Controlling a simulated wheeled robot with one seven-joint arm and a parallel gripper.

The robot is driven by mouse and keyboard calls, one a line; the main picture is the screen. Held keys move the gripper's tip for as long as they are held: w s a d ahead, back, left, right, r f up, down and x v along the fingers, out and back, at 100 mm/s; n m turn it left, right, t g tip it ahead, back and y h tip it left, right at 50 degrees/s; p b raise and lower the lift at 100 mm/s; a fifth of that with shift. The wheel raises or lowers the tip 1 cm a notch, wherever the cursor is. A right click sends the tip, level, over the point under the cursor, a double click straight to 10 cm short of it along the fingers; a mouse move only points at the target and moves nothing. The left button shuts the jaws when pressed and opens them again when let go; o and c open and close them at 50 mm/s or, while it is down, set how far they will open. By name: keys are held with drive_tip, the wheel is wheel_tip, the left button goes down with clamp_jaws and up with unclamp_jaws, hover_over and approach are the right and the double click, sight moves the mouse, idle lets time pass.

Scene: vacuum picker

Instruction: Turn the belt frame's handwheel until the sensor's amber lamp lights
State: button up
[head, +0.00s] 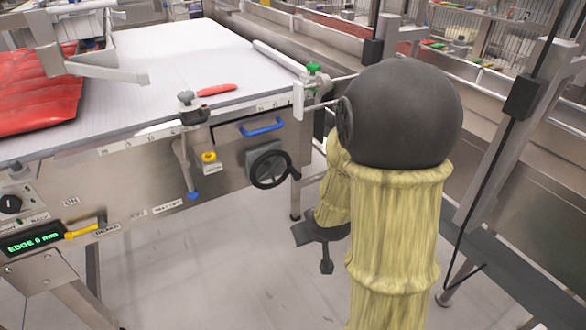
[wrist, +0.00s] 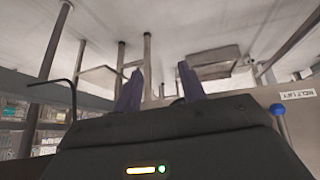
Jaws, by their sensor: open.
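The black handwheel (head: 271,169) is mounted on a grey block at the right end of the belt frame (head: 228,150), below a blue drawer-type handle. My gripper (head: 313,250) is to the right of and below the handwheel, apart from it, empty and open. In the wrist view its two dark fingers (wrist: 160,85) are spread with nothing between them. A white bracket (head: 298,100) with a green knob stands at the frame's corner; I cannot tell whether it is the sensor. No lit amber lamp is clear on it. The display (head: 33,241) reads EDGE 0 mm.
A blue-tipped lever (head: 190,175) and a yellow knob (head: 209,157) sit left of the handwheel. A red piece (head: 217,90) lies on the white belt. The floor below is clear.

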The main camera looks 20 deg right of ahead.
sight(298, 177)
drive_tip(key=w+d+r+t+y+p, duration=0.2)
drive_tip(key=w+d+t+y+p, duration=0.3)
drive_tip(key=t, duration=0.6)
drive_tip(key=shift+h, duration=0.4)
drive_tip(key=b+x, duration=0.1)
drive_tip(key=x, duration=0.4)
drive_tip(key=b+x, duration=0.1)
drive_tip(key=x, duration=0.4)
drive_tip(key=b+x, duration=0.1)
drive_tip(key=x, duration=0.5)
drive_tip(key=shift+w+d, duration=0.15)
drive_tip(key=shift+d, duration=0.2)
clamp_jaws()
